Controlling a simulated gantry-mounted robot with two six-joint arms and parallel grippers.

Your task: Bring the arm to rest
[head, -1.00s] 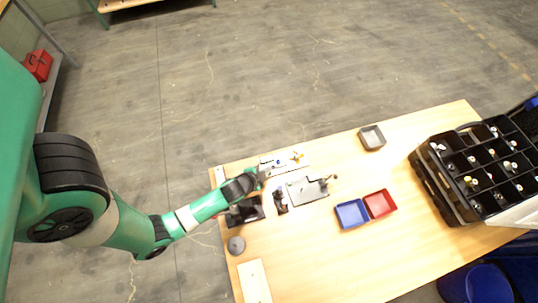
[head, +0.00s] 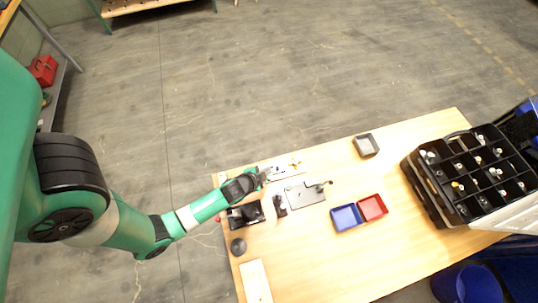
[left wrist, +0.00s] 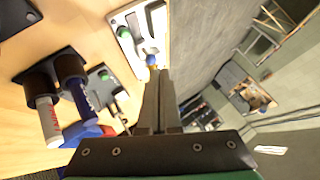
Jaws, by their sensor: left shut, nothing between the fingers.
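My left arm comes in from the left, and its gripper (head: 265,175) is over the table's far left corner, beside a white panel (head: 287,172) with small coloured parts. In the left wrist view its two fingers (left wrist: 160,85) are together, with nothing between them. Their tips point towards the white panel (left wrist: 138,38), which carries a green part and a blue part; I cannot tell how close they are. My right gripper is in neither view.
The wooden table (head: 320,255) holds a grey plate (head: 305,194), a blue tray (head: 346,217), a red tray (head: 373,207), a grey box (head: 366,145) and a black compartment case (head: 475,175). In the left wrist view, a black holder (left wrist: 50,70) with marker-like tubes is left of the fingers.

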